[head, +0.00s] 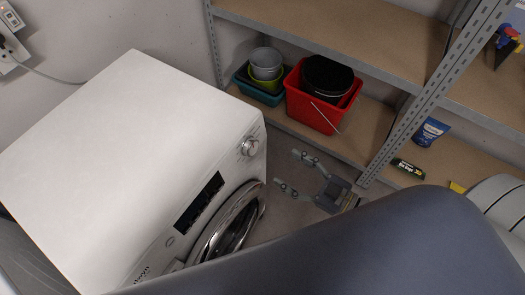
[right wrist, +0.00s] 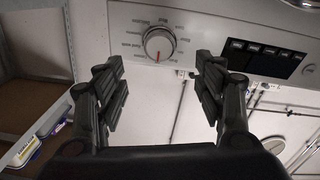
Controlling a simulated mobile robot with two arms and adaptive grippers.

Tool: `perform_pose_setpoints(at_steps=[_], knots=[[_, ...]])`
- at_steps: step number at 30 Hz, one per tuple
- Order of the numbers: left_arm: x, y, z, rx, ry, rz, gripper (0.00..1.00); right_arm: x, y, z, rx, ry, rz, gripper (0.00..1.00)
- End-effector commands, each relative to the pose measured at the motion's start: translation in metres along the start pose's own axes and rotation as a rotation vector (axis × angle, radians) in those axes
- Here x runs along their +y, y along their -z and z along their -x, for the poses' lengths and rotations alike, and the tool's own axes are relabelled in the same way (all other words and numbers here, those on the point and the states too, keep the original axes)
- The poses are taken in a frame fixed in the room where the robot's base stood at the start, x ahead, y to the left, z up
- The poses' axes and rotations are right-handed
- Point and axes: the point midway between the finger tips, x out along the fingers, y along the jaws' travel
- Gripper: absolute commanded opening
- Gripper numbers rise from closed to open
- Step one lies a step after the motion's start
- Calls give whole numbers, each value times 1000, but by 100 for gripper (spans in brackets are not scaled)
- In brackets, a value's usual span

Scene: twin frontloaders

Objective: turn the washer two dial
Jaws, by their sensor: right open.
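A white front-loading washer (head: 125,150) fills the left of the head view. Its round silver dial (head: 249,147) is at the far end of the control panel. In the right wrist view the dial (right wrist: 159,44) is at top centre, with printed labels around it and its red mark pointing down. My right gripper (head: 288,172) is open and empty in front of the panel, apart from the dial. In the right wrist view its two fingers (right wrist: 161,80) are spread to either side, below the dial. No label shows which washer this is. My left gripper is not in view.
A dark display (head: 200,201) and round door (head: 232,228) are on the washer front. Metal shelves (head: 345,35) stand behind, with a red bucket (head: 314,112) and a teal tub (head: 258,91) low down. My own arm covers the lower right of the head view.

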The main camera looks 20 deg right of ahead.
Motion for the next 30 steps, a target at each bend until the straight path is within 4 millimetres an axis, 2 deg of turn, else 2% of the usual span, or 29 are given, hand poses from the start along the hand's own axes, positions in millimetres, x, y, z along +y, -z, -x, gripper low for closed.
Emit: perform_pose_setpoints(at_steps=[5, 12, 18, 24, 30], knots=[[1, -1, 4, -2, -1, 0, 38, 1, 3, -19, 6, -1, 1, 63], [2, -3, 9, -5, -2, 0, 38, 2, 3, -63, 4, -2, 1, 63], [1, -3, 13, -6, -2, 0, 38, 1, 1, -92, 1, -2, 0, 63], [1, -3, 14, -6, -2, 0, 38, 1, 1, -106, 0, -1, 1, 63], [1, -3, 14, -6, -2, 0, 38, 0, 0, -107, -1, -1, 1, 63]])
